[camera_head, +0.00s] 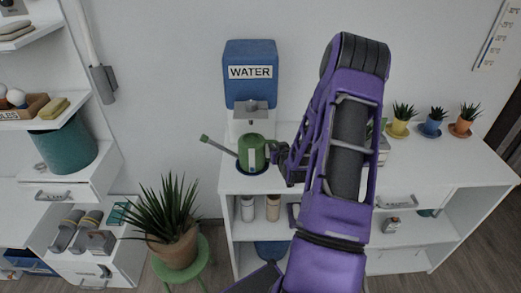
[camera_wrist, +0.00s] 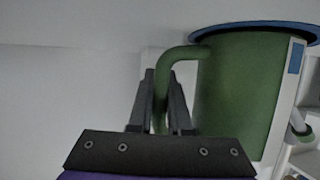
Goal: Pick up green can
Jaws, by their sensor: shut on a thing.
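The green can (camera_head: 252,153) is a watering can with a long thin spout pointing left. It stands on the white desk in front of the blue water dispenser, over a dark blue round base. My gripper (camera_head: 280,154) reaches it from the right, at its handle side. In the wrist view, the can (camera_wrist: 240,95) fills the right half, with its curved green handle (camera_wrist: 163,85) between the two dark fingers. My gripper (camera_wrist: 163,105) is shut on that handle. Whether the can touches the surface below it is hard to tell.
The blue water dispenser (camera_head: 250,75) stands right behind the can. Three small potted plants (camera_head: 432,122) stand at the right of the desk (camera_head: 450,160). A larger potted plant (camera_head: 172,225) sits on a green stool at the lower left. Bottles stand on the shelf below.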

